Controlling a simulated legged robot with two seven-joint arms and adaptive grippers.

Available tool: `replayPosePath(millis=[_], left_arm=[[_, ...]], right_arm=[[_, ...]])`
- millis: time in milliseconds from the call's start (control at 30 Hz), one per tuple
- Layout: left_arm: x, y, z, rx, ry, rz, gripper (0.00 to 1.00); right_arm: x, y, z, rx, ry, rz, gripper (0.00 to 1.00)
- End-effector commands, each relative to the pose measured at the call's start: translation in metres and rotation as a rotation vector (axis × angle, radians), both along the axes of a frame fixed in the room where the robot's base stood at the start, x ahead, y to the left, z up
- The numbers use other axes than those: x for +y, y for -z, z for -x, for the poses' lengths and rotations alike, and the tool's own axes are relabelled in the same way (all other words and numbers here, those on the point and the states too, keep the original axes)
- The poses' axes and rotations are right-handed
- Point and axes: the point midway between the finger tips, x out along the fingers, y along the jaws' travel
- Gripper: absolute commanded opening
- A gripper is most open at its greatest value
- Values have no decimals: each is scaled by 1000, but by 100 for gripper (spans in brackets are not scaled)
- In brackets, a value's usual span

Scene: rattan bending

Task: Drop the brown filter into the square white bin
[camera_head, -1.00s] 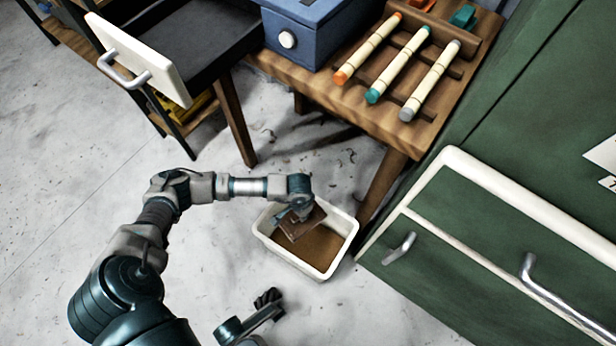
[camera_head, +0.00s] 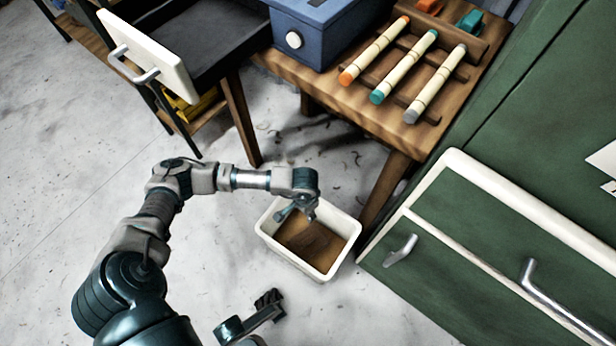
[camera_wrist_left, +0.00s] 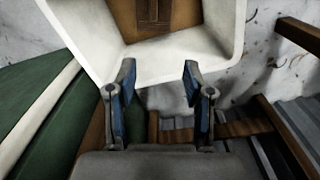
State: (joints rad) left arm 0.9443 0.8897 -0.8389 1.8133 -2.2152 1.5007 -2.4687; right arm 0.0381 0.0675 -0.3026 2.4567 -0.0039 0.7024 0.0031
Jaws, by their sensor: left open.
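The square white bin (camera_head: 341,262) stands on the floor below the wooden table, with a brown inside bottom. The brown filter (camera_head: 318,243) lies inside it, dark and hard to tell from the bottom. In the left wrist view the filter (camera_wrist_left: 154,14) shows at the top edge, inside the bin (camera_wrist_left: 205,52). My left gripper (camera_head: 297,212) is over the bin's left rear part. Its two fingers are apart with nothing between them in the left wrist view (camera_wrist_left: 160,82). My right gripper (camera_head: 268,299) is low in front of the bin, dark and small.
The wooden table (camera_head: 385,140) holds a blue box (camera_head: 325,30) and several crayon-like sticks on a rack. A green cabinet (camera_head: 450,240) with handles stands close to the bin's right. An open drawer (camera_head: 150,55) is at upper left. The floor left of the bin is clear.

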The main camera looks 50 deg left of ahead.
Motion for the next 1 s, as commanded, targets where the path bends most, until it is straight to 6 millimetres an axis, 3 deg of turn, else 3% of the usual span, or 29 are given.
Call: replayPosePath(millis=[200,400,1000], left_arm=[[2,-47,-1,-4,2,3,52],[2,-69,-1,-1,1,5,52],[-1,-72,0,2,-1,10,52]], right_arm=[[3,0,0,1,0,5,40],[4,0,0,2,0,5,40],[4,1,-2,4,0,5,40]])
